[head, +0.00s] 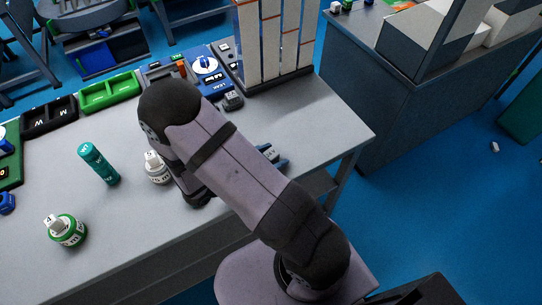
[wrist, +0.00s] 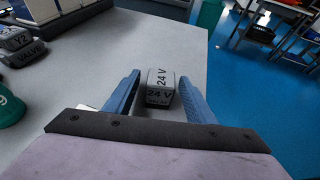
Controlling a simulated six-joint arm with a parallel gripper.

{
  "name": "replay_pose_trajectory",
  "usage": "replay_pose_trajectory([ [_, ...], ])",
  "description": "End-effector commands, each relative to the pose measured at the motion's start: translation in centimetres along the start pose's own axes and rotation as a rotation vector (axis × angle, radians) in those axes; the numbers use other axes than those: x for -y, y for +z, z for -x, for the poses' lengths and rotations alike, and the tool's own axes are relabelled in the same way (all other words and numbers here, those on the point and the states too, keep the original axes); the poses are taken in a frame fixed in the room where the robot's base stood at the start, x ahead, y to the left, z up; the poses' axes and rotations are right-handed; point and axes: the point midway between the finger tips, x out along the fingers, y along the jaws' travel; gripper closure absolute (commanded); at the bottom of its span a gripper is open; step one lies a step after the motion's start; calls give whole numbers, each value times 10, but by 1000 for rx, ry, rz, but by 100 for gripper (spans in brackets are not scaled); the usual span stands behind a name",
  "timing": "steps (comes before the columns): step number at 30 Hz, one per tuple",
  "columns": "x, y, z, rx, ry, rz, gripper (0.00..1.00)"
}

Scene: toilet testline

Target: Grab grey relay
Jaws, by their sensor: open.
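The grey relay is a small light-grey block (wrist: 160,80) marked "24 V" on two faces, on the grey table in the wrist view. My gripper (wrist: 159,78) is open, with one blue finger on each side of the relay in that view. Narrow gaps show between the block and the fingers, and its lower end is close to the dark gripper bar. In the head view my arm covers most of my gripper (head: 272,155).
The head view shows a teal cylinder (head: 99,164), a green-ringed part (head: 67,230) and a rack (head: 275,45). The table's right end is mostly clear.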

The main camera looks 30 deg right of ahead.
Motion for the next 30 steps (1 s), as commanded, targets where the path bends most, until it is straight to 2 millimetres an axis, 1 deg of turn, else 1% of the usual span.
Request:
replay_pose_trajectory([
  [2, 0, 0, 0, 0, 0, 0, 50],
  [3, 0, 0, 0, 0, 0, 0, 52],
  [8, 0, 0, 0, 0, 0, 0, 91],
  [9, 0, 0, 0, 0, 0, 0, 95],
  [18, 0, 1, 1, 1, 0, -1, 95],
  [23, 0, 4, 2, 1, 1, -2, 95],
  [26, 0, 9, 4, 1, 0, -3, 95],
  [30, -1, 21, 9, 1, 2, -5, 95],
])
